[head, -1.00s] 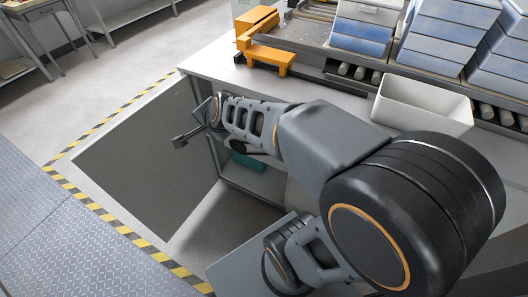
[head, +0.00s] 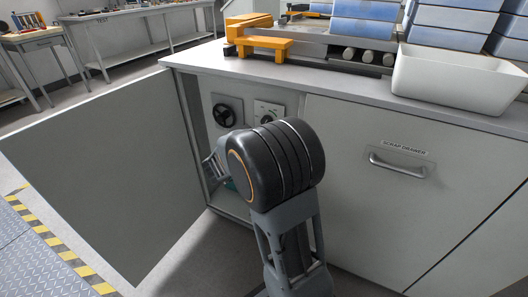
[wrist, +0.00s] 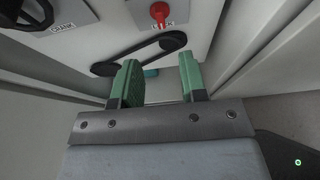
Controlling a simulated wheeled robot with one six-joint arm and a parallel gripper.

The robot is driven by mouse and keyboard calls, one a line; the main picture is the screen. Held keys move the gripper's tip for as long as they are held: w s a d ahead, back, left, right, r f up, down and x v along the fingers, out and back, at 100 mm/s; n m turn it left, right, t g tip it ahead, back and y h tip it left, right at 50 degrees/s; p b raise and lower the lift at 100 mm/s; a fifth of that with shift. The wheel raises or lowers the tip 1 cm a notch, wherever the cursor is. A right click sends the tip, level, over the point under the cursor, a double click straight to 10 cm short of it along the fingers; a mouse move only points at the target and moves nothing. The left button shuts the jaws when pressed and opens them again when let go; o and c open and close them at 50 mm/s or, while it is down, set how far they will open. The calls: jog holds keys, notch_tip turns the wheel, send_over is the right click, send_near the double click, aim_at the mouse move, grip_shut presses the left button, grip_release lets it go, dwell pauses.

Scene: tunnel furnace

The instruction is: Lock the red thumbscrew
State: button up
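The red thumbscrew (wrist: 160,13) shows at the top of the wrist view, on a pale labelled plate on the cabinet's inner wall. A black slotted arm or belt-like part (wrist: 140,52) lies just below it. My gripper (wrist: 163,78) is open, with two green-padded fingers apart and nothing between them. The thumbscrew is beyond the fingertips, not touched. In the head view my arm reaches into the open cabinet; its thick black joint hides the thumbscrew and the fingers.
A black crank wheel (head: 227,111) is left of a plate with a dial (head: 267,114); the wheel also shows in the wrist view (wrist: 30,14). The cabinet door (head: 100,170) stands open on the left. A closed scrap drawer (head: 400,165) is right.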

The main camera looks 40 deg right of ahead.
jog(key=b+x, duration=0.3)
jog(key=x, duration=0.9)
jog(key=shift+w+d+r, duration=0.1)
grip_shut()
